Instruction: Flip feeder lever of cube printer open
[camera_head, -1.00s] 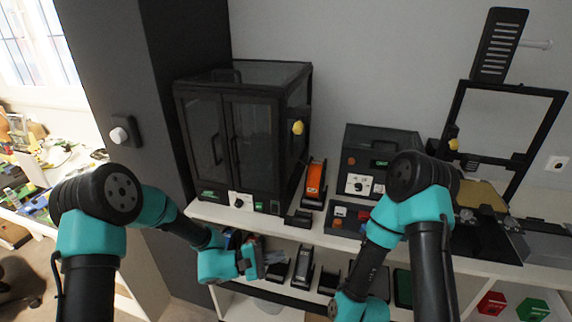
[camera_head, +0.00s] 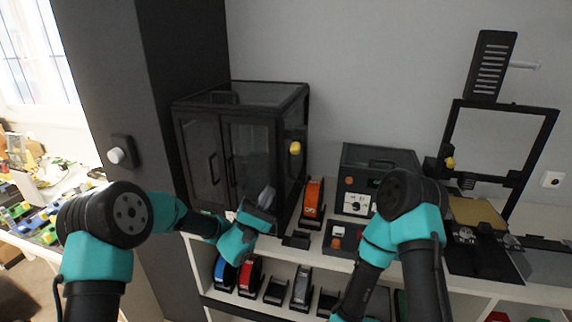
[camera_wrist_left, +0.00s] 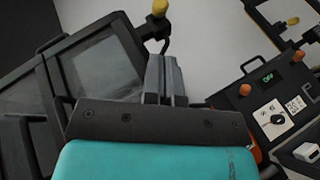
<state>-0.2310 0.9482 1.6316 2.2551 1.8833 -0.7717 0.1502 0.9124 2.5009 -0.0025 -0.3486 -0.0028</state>
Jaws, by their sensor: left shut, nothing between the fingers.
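The cube printer (camera_head: 205,112) is a black cabinet with glass doors on the shelf top. A feeder lever with a yellow knob (camera_head: 295,147) sticks out on its right side. In the left wrist view the yellow knob (camera_wrist_left: 159,8) is at the top, on a dark bracket beyond the fingers. My left gripper (camera_head: 266,196) is in front of the printer's right door, below and left of the knob in the head view. Its grey fingers (camera_wrist_left: 165,78) are shut, empty and apart from the lever. My right arm is bent at the right; its gripper is out of view.
An orange spool holder (camera_head: 312,203) stands right of the printer. A dark control box (camera_head: 380,160) with a dial and an open-frame machine (camera_head: 548,145) are farther right. Several spool holders fill the lower shelf. A dark column stands at the left.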

